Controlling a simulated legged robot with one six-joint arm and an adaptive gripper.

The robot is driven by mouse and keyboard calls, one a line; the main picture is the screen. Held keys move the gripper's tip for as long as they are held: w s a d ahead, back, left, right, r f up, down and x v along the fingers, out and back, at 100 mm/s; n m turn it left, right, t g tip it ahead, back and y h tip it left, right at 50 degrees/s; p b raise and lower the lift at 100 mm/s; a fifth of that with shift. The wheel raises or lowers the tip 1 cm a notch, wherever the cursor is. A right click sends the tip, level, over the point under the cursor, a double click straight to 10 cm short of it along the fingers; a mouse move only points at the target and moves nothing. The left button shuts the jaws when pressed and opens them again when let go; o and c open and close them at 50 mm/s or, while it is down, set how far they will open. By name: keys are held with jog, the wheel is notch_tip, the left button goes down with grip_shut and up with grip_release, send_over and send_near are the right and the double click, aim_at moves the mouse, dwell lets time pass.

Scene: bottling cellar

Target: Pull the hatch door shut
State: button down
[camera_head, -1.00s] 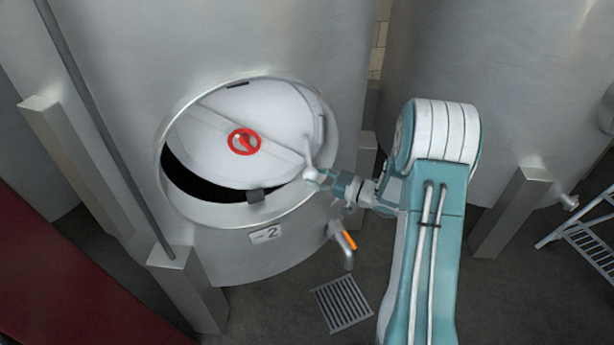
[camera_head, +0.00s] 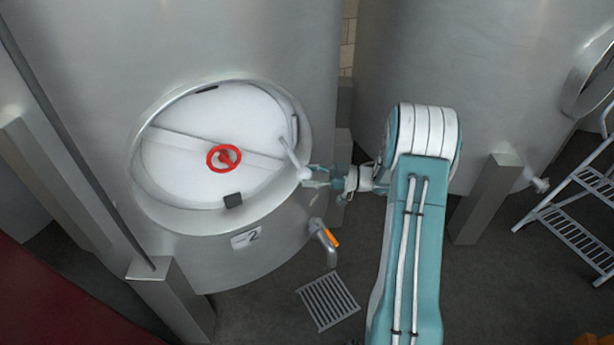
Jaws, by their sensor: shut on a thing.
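The hatch door (camera_head: 195,179) is a pale oval plate with a red handwheel (camera_head: 224,158) in its middle and a crossbar. A white handle (camera_head: 291,153) ends in a round knob at the door's right side. My gripper (camera_head: 310,176) is at the rim's right edge, shut on the knob end of this handle. The fingers partly hide the knob. A dark latch block (camera_head: 233,200) is at the door's lower edge.
A tap with an orange lever (camera_head: 331,238) sticks out below the rim, under my gripper. A floor grate (camera_head: 328,301) lies below it. A second tank (camera_head: 490,90) stands to the right, with a metal step ladder (camera_head: 580,228) at the far right.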

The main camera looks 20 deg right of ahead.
jog(key=shift+w+d+r, duration=0.15)
jog(key=shift+w+d, duration=0.15)
dwell(0.5)
jog(key=shift+c, duration=0.6)
grip_release()
jog(key=shift+w+d, duration=0.1)
jog(key=v, duration=1.2)
